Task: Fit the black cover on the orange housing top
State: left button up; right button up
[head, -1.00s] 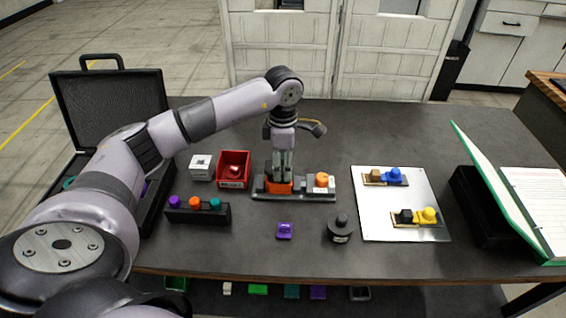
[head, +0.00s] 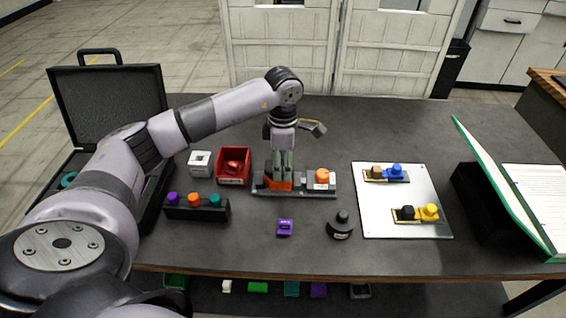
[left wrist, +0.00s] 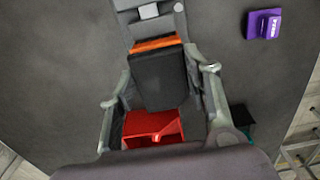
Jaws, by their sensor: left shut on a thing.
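The orange housing (head: 277,186) sits at the left end of a dark fixture (head: 306,190). My left gripper (head: 282,172) points straight down over it, with its fingertips at the housing top. In the left wrist view, the fingers (left wrist: 160,108) stand on both sides of the black cover (left wrist: 158,80), shut on it. An orange strip of the housing (left wrist: 155,43) shows past the cover's far edge. My right gripper is not in view.
A red bin (head: 233,180) and white block (head: 200,158) stand left of the fixture, with a knob rack (head: 197,212) nearer. A purple block (head: 285,234) and dark round part (head: 341,230) lie in front. A silver plate (head: 380,226) is on the right.

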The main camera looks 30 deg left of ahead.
pick_arm(q)
jog(key=shift+f, duration=0.35)
dwell(0.3)
jog(key=o, duration=1)
jog(key=shift+o, duration=0.2)
jog(key=shift+c, duration=1.2)
jog(key=shift+r, duration=0.1)
jog(key=shift+r+p, duration=2.25)
jog(key=shift+r, duration=1.7)
